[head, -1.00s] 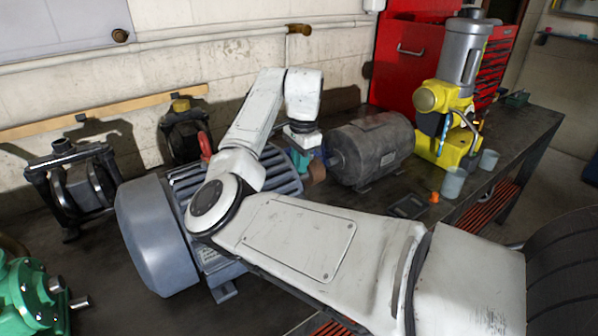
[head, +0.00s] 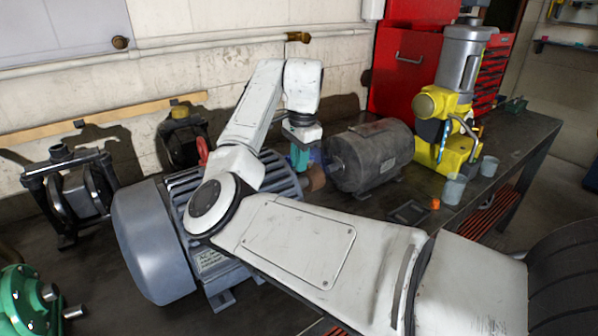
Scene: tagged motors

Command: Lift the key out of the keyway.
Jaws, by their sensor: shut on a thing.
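My gripper (head: 301,157), with teal fingers, points down at the shaft end of the large blue-grey motor (head: 152,240). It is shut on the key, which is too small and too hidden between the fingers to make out. A brown, rounded shaft part (head: 316,178) shows just below and right of the fingers. The keyway cannot be seen from here. My arm covers much of the motor's ribbed body. I cannot tell whether the key is clear of the shaft.
A dark grey motor (head: 372,155) stands close right of my gripper. A yellow press (head: 445,125), two grey cups (head: 454,188) and an orange piece (head: 435,204) are farther right on the bench. A black pump (head: 72,190) and a green machine (head: 28,300) stand left.

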